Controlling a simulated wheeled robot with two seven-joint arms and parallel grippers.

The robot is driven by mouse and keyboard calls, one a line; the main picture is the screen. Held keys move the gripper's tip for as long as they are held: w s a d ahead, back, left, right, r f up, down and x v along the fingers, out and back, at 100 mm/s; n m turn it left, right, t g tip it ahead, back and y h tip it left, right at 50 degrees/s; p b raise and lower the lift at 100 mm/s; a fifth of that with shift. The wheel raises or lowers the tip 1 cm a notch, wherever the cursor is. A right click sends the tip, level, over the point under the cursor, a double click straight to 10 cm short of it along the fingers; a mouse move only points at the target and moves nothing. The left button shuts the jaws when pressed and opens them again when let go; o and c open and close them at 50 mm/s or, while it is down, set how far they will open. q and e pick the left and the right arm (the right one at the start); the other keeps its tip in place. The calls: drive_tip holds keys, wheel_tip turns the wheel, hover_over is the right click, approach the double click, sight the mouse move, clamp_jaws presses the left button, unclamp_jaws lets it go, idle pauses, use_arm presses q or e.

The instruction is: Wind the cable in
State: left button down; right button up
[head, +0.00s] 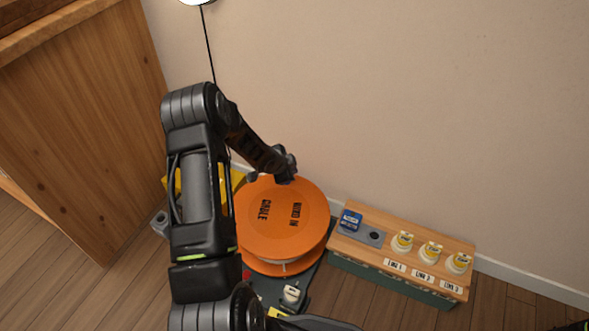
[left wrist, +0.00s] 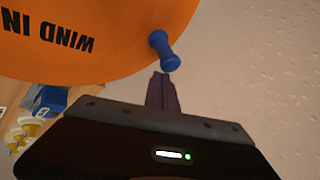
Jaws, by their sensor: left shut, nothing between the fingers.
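The orange cable reel (head: 280,222) stands on the floor against the wall, with "CABLE" and "WIND IN" printed on its top disc. In the left wrist view the orange disc (left wrist: 100,30) fills the upper left. A blue crank knob (left wrist: 163,50) stands up near its rim. My left gripper (head: 284,174) is over the far rim of the disc in the head view. Its fingers (left wrist: 162,86) are shut and empty, with their tips close beside the knob; I cannot tell whether they touch it. The gripper hides most of the knob in the head view.
A wooden-topped box (head: 440,241) with a blue item (head: 350,220) and several white-and-yellow pieces stands right of the reel. A wooden cabinet (head: 80,120) is at the left. A yellow object is partly hidden behind my left arm. The wall is close behind the reel.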

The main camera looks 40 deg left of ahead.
use_arm(q)
drive_tip(key=shift+s+a+f, duration=0.15)
drive_tip(key=shift+a, duration=0.25)
drive_tip(key=shift+b, duration=0.45)
drive_tip(key=shift+s+a+n+y, duration=0.1)
drive_tip(key=shift+a+n+y, duration=0.2)
drive_tip(key=shift+n, duration=0.2)
drive_tip(key=shift+s+a+n+b, duration=0.15)
drive_tip(key=shift+a+n+b, duration=0.15)
drive_tip(key=shift+b, duration=0.15)
use_arm(e)
drive_tip(key=shift+w+f, duration=0.15)
drive_tip(key=shift+f, duration=0.8)
use_arm(q)
drive_tip(key=shift+d, duration=0.1)
